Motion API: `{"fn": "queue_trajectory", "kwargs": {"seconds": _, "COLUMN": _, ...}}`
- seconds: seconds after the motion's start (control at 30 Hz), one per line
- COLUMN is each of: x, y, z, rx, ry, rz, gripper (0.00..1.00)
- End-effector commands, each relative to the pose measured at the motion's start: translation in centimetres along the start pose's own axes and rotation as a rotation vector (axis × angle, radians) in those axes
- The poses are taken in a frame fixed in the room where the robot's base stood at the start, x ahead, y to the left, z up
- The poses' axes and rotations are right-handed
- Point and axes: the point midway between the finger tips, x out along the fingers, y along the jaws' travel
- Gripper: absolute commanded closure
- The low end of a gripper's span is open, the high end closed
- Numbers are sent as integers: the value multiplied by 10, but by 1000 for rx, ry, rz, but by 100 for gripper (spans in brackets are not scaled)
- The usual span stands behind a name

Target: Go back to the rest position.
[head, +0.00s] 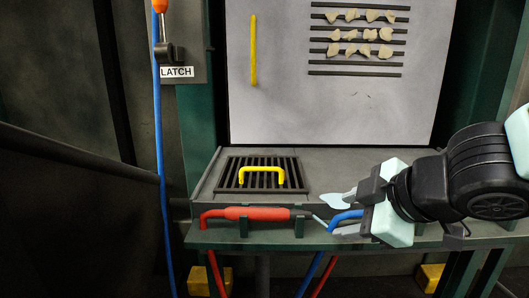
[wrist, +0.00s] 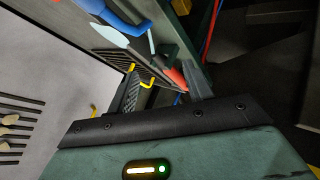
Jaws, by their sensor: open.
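My gripper (head: 340,214) reaches in from the right in the head view, over the front ledge of the bench. Its pale fingers are open and spread apart. A blue handle (head: 346,216) shows between the fingers in the head view, on the ledge; whether they touch it cannot be told. The blue handle also shows at the top of the wrist view (wrist: 112,16). The arm stretches low over the right side of the bench.
A red handle (head: 255,213) lies along the ledge, left of my gripper. Behind it is a dark grate (head: 233,182) with a yellow handle (head: 260,170). A pale upright panel (head: 290,105) with slots and cream scraps stands behind. A latch (head: 168,52) is at upper left.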

Motion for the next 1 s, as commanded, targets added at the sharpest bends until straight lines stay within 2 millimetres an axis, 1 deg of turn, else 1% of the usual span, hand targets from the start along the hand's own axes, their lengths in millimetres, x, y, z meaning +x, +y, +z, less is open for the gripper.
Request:
{"fn": "queue_trajectory", "kwargs": {"seconds": 0.03, "x": 3, "y": -13, "z": 9, "rx": 75, "ry": -77, "rz": -22, "gripper": 49}}
{"fn": "queue_trajectory", "kwargs": {"seconds": 0.07, "x": 4, "y": -21, "z": 15, "rx": 122, "ry": -127, "rz": -36, "gripper": 49}}
{"fn": "queue_trajectory", "kwargs": {"seconds": 0.1, "x": 4, "y": -34, "z": 22, "rx": 182, "ry": -190, "rz": -60, "gripper": 49}}
{"fn": "queue_trajectory", "kwargs": {"seconds": 0.23, "x": -3, "y": -78, "z": 42, "rx": 344, "ry": -379, "rz": -153, "gripper": 49}}
{"fn": "queue_trajectory", "kwargs": {"seconds": 0.4, "x": -23, "y": -133, "z": 54, "rx": 495, "ry": -578, "rz": -289, "gripper": 49}}
{"fn": "queue_trajectory", "kwargs": {"seconds": 0.57, "x": -50, "y": -183, "z": 54, "rx": 601, "ry": -742, "rz": -430, "gripper": 49}}
{"fn": "queue_trajectory", "kwargs": {"seconds": 0.6, "x": -60, "y": -169, "z": 44, "rx": 600, "ry": -732, "rz": -419, "gripper": 49}}
{"fn": "queue_trajectory", "kwargs": {"seconds": 0.87, "x": -97, "y": -138, "z": 15, "rx": 598, "ry": -728, "rz": -415, "gripper": 49}}
{"fn": "queue_trajectory", "kwargs": {"seconds": 1.0, "x": -124, "y": -116, "z": -8, "rx": 599, "ry": -727, "rz": -414, "gripper": 49}}
